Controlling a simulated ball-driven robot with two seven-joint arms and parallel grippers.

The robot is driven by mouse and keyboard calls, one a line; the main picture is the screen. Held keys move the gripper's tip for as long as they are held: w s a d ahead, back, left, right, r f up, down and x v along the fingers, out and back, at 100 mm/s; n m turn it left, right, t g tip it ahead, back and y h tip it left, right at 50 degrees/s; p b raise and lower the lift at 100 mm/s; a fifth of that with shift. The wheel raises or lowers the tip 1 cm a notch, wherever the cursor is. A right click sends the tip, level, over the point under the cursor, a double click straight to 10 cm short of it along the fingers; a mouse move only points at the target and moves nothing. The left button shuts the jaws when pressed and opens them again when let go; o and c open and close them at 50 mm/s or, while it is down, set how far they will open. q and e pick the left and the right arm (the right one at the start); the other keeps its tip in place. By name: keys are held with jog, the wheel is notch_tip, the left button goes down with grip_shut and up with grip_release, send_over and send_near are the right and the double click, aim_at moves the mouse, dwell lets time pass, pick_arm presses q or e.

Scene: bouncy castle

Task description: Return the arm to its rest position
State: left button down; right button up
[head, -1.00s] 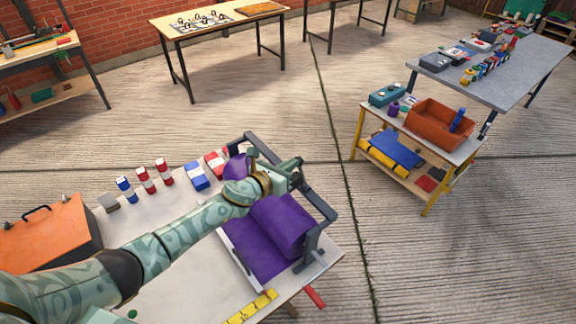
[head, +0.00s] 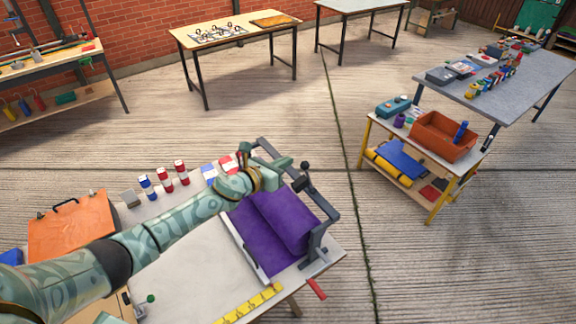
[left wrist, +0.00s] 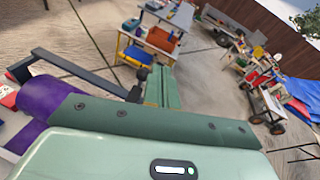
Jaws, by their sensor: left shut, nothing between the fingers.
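My left arm (head: 165,235) reaches in from the lower left across the pale worktable (head: 195,275). My left gripper (head: 284,163) is shut and empty, over the far part of a dark grey frame (head: 327,208) that holds purple rolled material (head: 268,232). In the left wrist view the closed green fingers (left wrist: 160,88) point away, with the purple roll (left wrist: 52,98) and a frame bar (left wrist: 75,70) at the left. I cannot tell how much clearance there is between gripper and frame. My right gripper is in neither view.
Red, white and blue cans (head: 165,178) stand along the table's far edge. An orange case (head: 72,222) is at the left, near my arm. A yellow tape strip (head: 250,303) lies at the front. A shelf cart with an orange bin (head: 443,137) stands apart at the right; open floor lies between.

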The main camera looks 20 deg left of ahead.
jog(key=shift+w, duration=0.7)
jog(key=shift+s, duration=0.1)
